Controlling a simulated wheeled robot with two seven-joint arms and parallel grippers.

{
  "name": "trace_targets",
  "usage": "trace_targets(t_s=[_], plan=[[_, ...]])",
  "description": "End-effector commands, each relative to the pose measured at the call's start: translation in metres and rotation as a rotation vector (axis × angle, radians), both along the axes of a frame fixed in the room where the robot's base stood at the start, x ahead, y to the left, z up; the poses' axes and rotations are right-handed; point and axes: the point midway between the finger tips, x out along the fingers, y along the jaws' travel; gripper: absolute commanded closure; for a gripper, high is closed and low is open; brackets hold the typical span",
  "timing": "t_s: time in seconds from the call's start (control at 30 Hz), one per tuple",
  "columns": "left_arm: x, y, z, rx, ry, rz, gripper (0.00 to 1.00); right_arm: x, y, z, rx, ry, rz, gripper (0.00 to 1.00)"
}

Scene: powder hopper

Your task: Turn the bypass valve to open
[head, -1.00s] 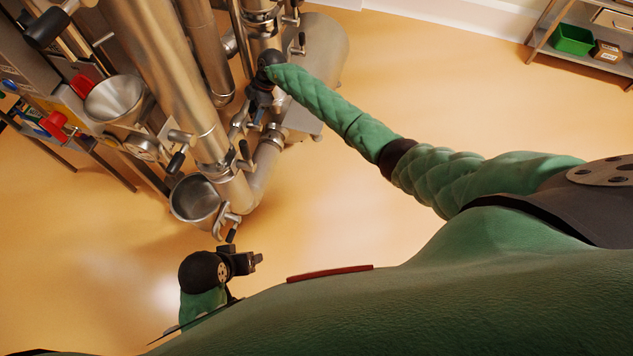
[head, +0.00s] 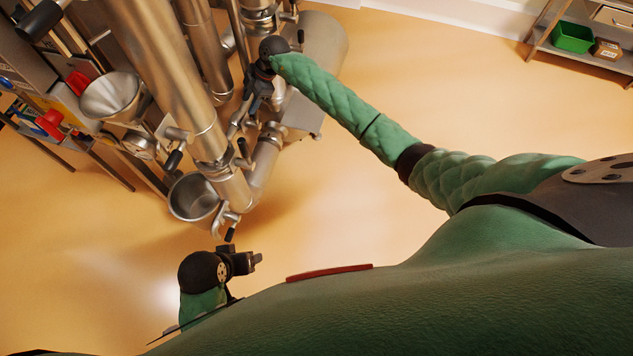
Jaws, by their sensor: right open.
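Steel pipework with several black-gripped lever handles stands at upper left. I cannot tell for certain which lever is the bypass valve. One black-gripped lever (head: 243,151) sits on the pipe just below my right gripper. My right gripper (head: 248,108) is open among the pipes, pointing down, and its fingers are small and partly lost against the metal. It holds nothing that I can make out. My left gripper (head: 257,259) hangs low at the bottom left, apart from the pipework, and its finger opening is unclear.
A steel funnel (head: 112,98) and an open steel cup (head: 194,198) sit beside the thick vertical pipe (head: 165,75). A horizontal steel vessel (head: 322,45) lies behind my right wrist. A shelf with a green bin (head: 573,37) stands far right. The middle floor is clear.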

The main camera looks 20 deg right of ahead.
Motion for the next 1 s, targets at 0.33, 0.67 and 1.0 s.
trace_targets(t_s=[0.33, 0.67, 1.0], plan=[[0.000, 0.000, 0.012, 0.000, 0.000, 0.000, 0.35, -0.025, 0.050, 0.005, 0.323, -0.119, 0.024, 0.57], [0.000, 0.000, 0.022, 0.000, 0.000, 0.000, 0.35, -0.041, 0.077, 0.022, 0.607, -0.267, -0.056, 0.57], [0.000, 0.000, 0.033, 0.000, 0.000, 0.000, 0.35, -0.049, 0.076, 0.038, 0.814, -0.421, -0.241, 0.57]])
